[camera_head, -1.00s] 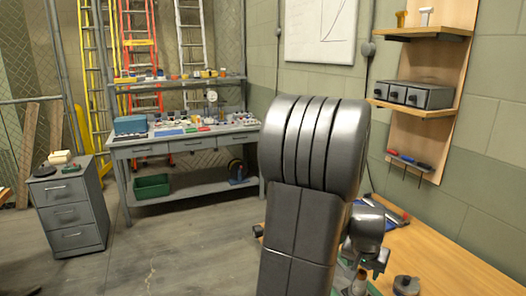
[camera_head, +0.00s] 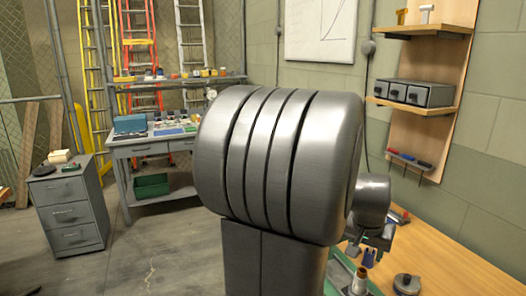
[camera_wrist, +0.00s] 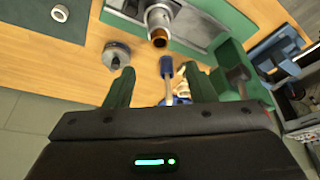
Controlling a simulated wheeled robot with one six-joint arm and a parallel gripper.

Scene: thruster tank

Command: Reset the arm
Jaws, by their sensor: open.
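My arm (camera_head: 280,165) fills the middle of the head view, its large grey joint hiding part of the workbench behind it. My gripper (camera_wrist: 158,68) shows in the wrist view with its two green fingers spread apart over the wooden table (camera_wrist: 85,75). A tool with a blue handle (camera_wrist: 167,67) shows between the fingers, beyond the gripper body. I see no contact between it and either finger. The fingers cannot be made out in the head view.
A metal cylinder with a copper-coloured end (camera_wrist: 159,36) and a round grey part (camera_wrist: 116,55) lie near the fingers. A green bin (camera_wrist: 232,65) is right of them. A wall shelf (camera_head: 420,108) stands behind the table. Open floor (camera_head: 160,250) lies at left.

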